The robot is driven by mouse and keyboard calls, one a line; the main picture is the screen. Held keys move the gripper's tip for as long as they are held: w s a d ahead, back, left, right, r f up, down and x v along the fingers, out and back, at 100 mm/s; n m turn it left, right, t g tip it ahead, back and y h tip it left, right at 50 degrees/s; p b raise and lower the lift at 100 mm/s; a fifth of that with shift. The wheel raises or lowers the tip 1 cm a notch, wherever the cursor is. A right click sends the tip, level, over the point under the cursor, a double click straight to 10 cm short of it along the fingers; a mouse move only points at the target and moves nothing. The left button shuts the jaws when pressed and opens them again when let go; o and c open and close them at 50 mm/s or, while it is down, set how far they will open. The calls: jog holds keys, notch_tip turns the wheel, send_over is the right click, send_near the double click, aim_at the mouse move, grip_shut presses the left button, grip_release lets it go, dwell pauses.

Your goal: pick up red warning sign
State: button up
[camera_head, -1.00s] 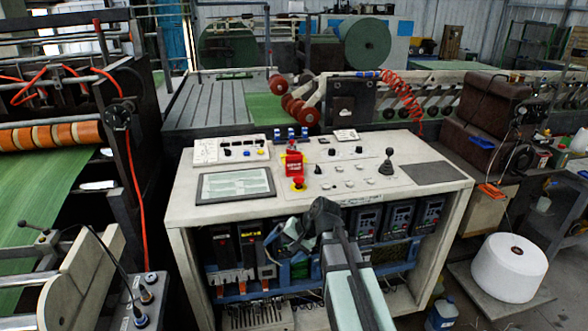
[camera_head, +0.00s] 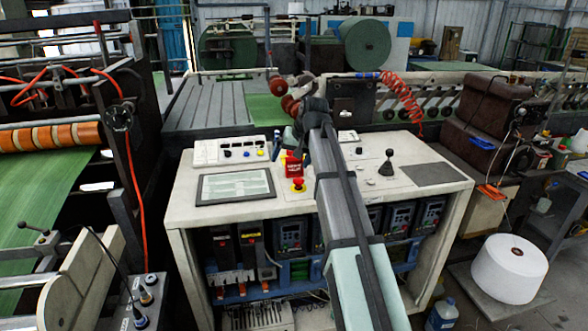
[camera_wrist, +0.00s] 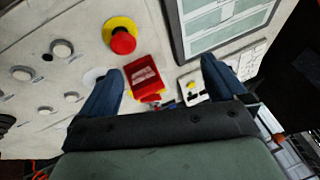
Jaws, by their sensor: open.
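The red warning sign (camera_head: 292,165) stands on the top of the white control console (camera_head: 350,205), just behind a red emergency stop button with a yellow collar (camera_head: 298,185). In the wrist view the red sign (camera_wrist: 145,77), with a pale label, lies between my two spread blue fingers, closer to the left one. My gripper (camera_head: 289,147) is above the sign in the head view, its far finger partly hidden by the arm. In the wrist view my gripper (camera_wrist: 163,70) is open, with no visible contact on the sign.
The emergency stop button (camera_wrist: 122,38) is close to the sign. A flat display (camera_head: 236,186) lies to the left, a switch box (camera_head: 230,151) behind it. A black joystick (camera_head: 387,164) and small knobs are to the right. The console's right end is mostly clear.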

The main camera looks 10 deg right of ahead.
aim_at(294, 165)
jog(key=w+d+r+n+h, duration=0.1)
jog(key=w+d+r+h, duration=0.2)
jog(key=w, duration=0.3)
jog(key=shift+n, duration=0.3)
jog(key=x, duration=0.7)
jog(key=shift+w+d+f, duration=0.1)
jog(key=shift+w+f, duration=0.15)
jog(key=shift+w, duration=0.05)
jog(key=shift+s+a+x, duration=0.1)
jog(key=shift+a+x, duration=0.05)
jog(key=shift+x, duration=1.35)
jog(key=shift+s+a+x, duration=0.1)
jog(key=shift+a+x, duration=0.05)
jog(key=shift+x, duration=1.3)
jog(key=shift+c, duration=0.5)
jog(key=c, duration=1)
jog(key=shift+o, duration=0.2)
